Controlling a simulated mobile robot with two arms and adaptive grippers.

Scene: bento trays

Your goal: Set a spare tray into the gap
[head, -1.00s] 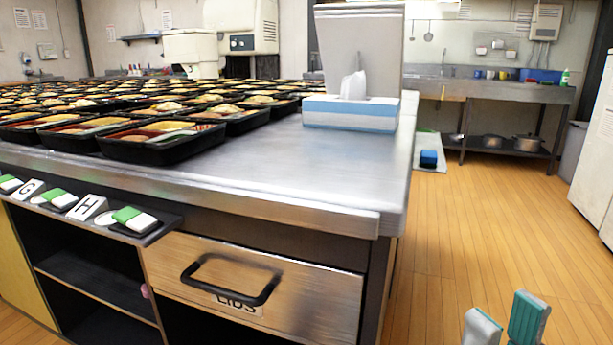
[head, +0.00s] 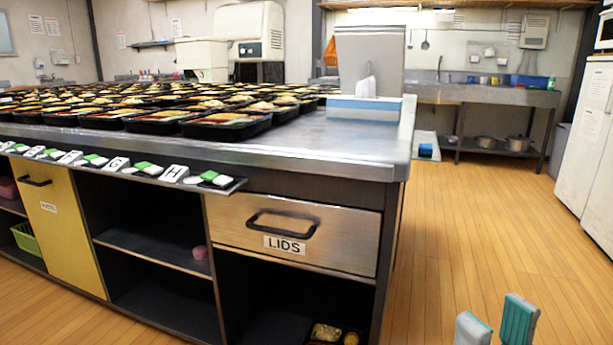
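Many black bento trays filled with food stand in rows on the steel counter (head: 330,145); the nearest tray (head: 226,128) is at the row's front right end. No clear gap among them can be made out. On the low shelf under the drawer, a food-filled tray (head: 326,332) shows partly, cut off by the bottom edge. My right gripper (head: 497,327) is at the bottom right, over the floor and right of the counter. Its two teal-padded fingers stand apart with nothing between them. My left gripper is out of view.
The LIDS drawer (head: 295,232) is closed, with its handle sticking out. A tissue box (head: 362,109) stands at the counter's right end. Lettered tags line a front ledge (head: 228,187). Wooden floor (head: 480,220) is clear right of the counter; white cabinets (head: 588,140) stand far right.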

